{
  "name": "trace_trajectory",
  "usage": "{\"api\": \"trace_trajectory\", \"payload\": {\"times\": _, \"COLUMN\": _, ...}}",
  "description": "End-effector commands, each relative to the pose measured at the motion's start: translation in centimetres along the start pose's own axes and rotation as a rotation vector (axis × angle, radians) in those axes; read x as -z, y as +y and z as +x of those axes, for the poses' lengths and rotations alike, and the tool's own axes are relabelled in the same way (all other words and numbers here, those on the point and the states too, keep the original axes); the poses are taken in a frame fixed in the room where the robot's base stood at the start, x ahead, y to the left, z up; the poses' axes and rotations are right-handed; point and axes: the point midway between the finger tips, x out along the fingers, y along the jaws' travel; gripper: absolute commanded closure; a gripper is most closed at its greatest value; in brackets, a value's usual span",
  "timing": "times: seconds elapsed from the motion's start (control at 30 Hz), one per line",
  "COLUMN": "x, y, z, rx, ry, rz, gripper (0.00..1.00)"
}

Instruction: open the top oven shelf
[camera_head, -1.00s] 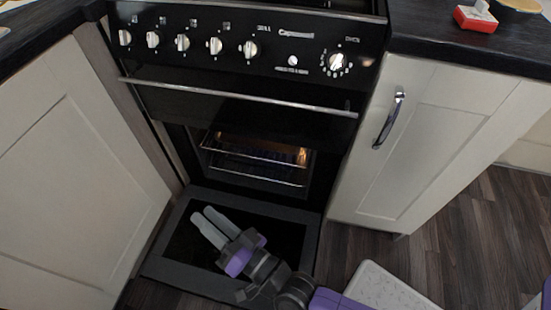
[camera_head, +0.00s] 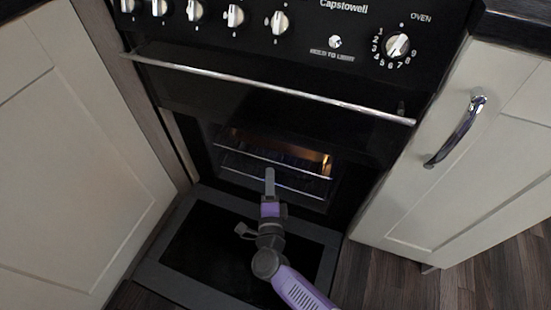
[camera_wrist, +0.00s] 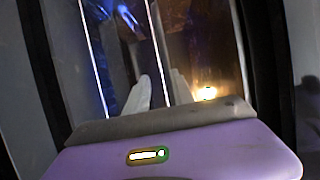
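The oven's lower door (camera_head: 175,265) lies folded down, and the lit cavity shows two wire shelves. The top shelf (camera_head: 300,171) is inside the oven, its front bar crossing the upper part of the opening. The lower shelf (camera_head: 240,176) is beneath it. My gripper (camera_head: 270,172) points into the opening, its tips just under the top shelf's bar in the head view. In the wrist view, my gripper (camera_wrist: 160,90) is open with a narrow gap. A bright shelf bar (camera_wrist: 151,30) runs in line with that gap; contact cannot be told.
A chrome rail (camera_head: 270,88) crosses the shut upper oven door, with control knobs (camera_head: 235,16) above. White cupboards stand close on the left (camera_head: 60,150) and right (camera_head: 470,180). Dark wood floor (camera_head: 385,285) is free at lower right. The oven lamp (camera_wrist: 205,94) glows beside the fingers.

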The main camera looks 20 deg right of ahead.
Motion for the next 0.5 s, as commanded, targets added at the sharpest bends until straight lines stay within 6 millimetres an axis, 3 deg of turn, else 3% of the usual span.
{"api": "trace_trajectory", "payload": {"times": 0.5, "x": 0.0, "y": 0.2, "z": 6.8, "rx": 0.002, "ry": 0.000, "rz": 0.000, "gripper": 0.71}}
